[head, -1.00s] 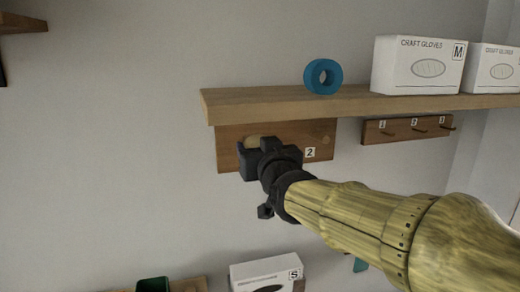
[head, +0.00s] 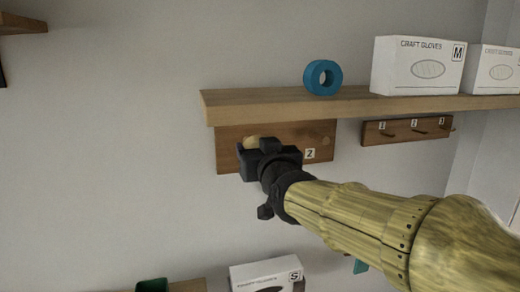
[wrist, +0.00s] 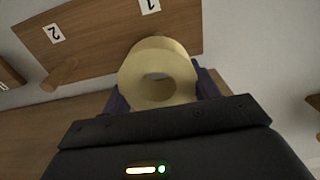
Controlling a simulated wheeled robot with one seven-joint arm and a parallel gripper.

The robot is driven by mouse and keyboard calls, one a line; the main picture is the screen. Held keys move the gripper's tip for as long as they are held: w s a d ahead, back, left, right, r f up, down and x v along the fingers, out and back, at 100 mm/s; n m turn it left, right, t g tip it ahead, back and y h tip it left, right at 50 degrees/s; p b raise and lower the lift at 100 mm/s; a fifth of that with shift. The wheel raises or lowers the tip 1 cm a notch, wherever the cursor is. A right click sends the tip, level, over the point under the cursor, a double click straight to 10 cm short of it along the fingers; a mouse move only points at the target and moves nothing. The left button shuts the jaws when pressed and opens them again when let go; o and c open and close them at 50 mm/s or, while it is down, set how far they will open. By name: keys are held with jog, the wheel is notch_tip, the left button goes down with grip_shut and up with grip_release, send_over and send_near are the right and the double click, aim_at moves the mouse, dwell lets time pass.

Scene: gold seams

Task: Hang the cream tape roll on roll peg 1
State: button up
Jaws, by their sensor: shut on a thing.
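The cream tape roll (wrist: 155,62) is in my gripper (wrist: 160,92), with a dark finger on each side of it. In the head view the roll (head: 252,141) shows only as a small sliver above my gripper (head: 254,149). The roll is at the wooden peg board (head: 225,161), near the label 1 (wrist: 149,5). I cannot tell whether the roll is around the peg or touching the board. Peg 2 (wrist: 62,75) is bare, beside the label 2 (wrist: 53,34).
A shelf (head: 240,104) overhangs the board, carrying a blue tape roll (head: 311,78) and a glove box (head: 400,72). A smaller hook rail (head: 372,132) is to the right. Another glove box (head: 260,272) stands below.

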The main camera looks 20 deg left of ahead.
aim_at(247, 137)
jog(key=shift+x, duration=3.45)
dwell(2.1)
jog(key=shift+w+a+f, duration=0.25)
jog(key=shift+w+f, duration=0.15)
jog(key=shift+w, duration=0.1)
dwell(0.6)
dwell(1.0)
jog(key=o, duration=1.1)
